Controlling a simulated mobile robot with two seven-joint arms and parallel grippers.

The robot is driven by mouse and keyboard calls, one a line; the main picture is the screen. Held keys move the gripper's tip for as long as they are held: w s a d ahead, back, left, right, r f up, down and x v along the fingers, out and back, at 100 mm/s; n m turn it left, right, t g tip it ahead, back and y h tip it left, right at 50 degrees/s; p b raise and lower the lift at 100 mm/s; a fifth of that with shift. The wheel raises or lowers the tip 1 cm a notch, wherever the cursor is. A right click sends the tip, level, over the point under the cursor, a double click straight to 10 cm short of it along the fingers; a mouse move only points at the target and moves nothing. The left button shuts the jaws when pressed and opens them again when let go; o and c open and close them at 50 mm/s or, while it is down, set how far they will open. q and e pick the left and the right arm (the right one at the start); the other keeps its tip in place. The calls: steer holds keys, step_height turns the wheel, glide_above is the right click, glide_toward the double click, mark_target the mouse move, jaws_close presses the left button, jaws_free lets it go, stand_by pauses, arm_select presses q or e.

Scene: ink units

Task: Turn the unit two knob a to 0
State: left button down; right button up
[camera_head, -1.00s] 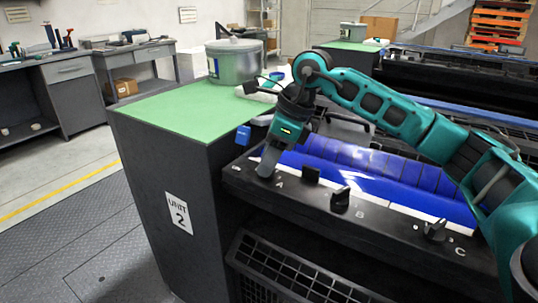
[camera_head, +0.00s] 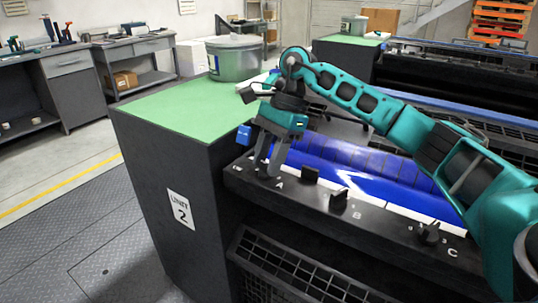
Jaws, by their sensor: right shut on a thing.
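Unit two is the dark cabinet with a green top and the white "UNIT 2" label (camera_head: 180,209). Its black control ledge (camera_head: 300,203) carries the printed letters A, B and C. My right gripper (camera_head: 268,171) points down at the left end of the ledge, just beside the letter A, with its fingers shut on knob A. The fingers hide most of that knob, so I cannot read its setting. Knob B (camera_head: 339,200) and knob C (camera_head: 428,233) stand farther right. My left gripper is not in view.
Behind the ledge is a shiny blue roller (camera_head: 365,170). A grey bucket (camera_head: 235,60) stands on the green top (camera_head: 175,110). The floor at left is clear.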

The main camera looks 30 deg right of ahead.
steer(key=shift+r+n, duration=0.1)
steer(key=shift+n, duration=0.4)
steer(key=o, duration=1)
steer(key=shift+o, duration=0.2)
steer(key=p+v, duration=0.1)
steer(key=v, duration=1.1)
steer(key=shift+w+r, duration=0.2)
steer(key=shift+r, duration=0.2)
